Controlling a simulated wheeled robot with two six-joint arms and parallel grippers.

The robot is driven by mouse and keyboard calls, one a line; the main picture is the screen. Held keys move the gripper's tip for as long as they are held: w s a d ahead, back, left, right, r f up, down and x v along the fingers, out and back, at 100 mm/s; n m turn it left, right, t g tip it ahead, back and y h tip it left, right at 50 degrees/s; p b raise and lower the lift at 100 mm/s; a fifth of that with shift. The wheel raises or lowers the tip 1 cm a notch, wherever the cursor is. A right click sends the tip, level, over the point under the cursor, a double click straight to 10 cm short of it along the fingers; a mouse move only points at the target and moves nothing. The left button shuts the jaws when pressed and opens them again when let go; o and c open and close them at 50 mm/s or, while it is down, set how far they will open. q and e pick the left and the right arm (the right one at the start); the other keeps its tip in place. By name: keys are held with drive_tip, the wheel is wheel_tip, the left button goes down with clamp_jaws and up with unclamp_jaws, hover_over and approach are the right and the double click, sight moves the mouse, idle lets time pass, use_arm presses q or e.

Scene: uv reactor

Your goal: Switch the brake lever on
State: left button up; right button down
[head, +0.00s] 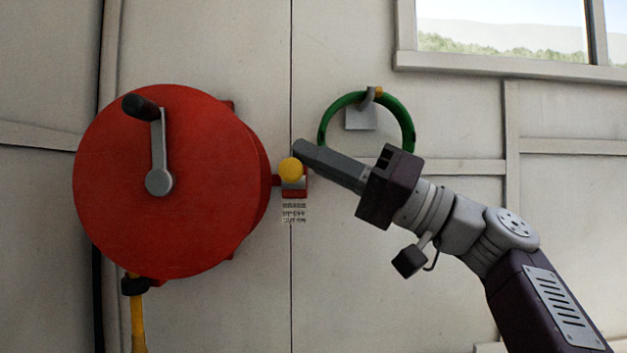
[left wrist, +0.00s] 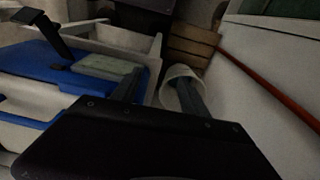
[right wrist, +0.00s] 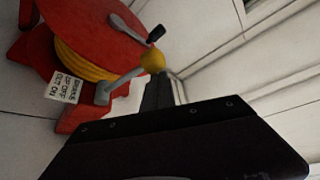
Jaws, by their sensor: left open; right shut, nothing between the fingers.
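The brake lever shows in the head view as a yellow ball knob (head: 290,170) on a small red bracket, right beside the red hose reel (head: 165,190). In the right wrist view the yellow knob (right wrist: 152,61) tops a grey lever arm (right wrist: 124,81) that slants out from the red mount. My right gripper (head: 301,149) is shut and empty, its tips at the upper right of the knob. In the right wrist view the tips (right wrist: 157,78) overlap the knob's lower edge; I cannot tell if they touch. My left gripper (left wrist: 160,88) is open and empty, away from the reel.
A white label (right wrist: 65,87) with brake text sits beside the lever. A green ring (head: 326,125) hangs on a wall hook right of the lever. The reel has a crank (head: 158,150). Below my left gripper are a blue-lidded box (left wrist: 30,62) and a white bucket (left wrist: 178,74).

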use_arm(q)
wheel_tip(320, 180, down, 3)
drive_tip(key=shift+r+b, duration=0.15)
drive_tip(key=shift+b, duration=0.85)
use_arm(e)
drive_tip(key=shift+s+f+n, duration=0.15)
drive_tip(key=shift+f+n, duration=0.15)
drive_tip(key=shift+f, duration=0.55)
drive_tip(key=shift+f, duration=0.1)
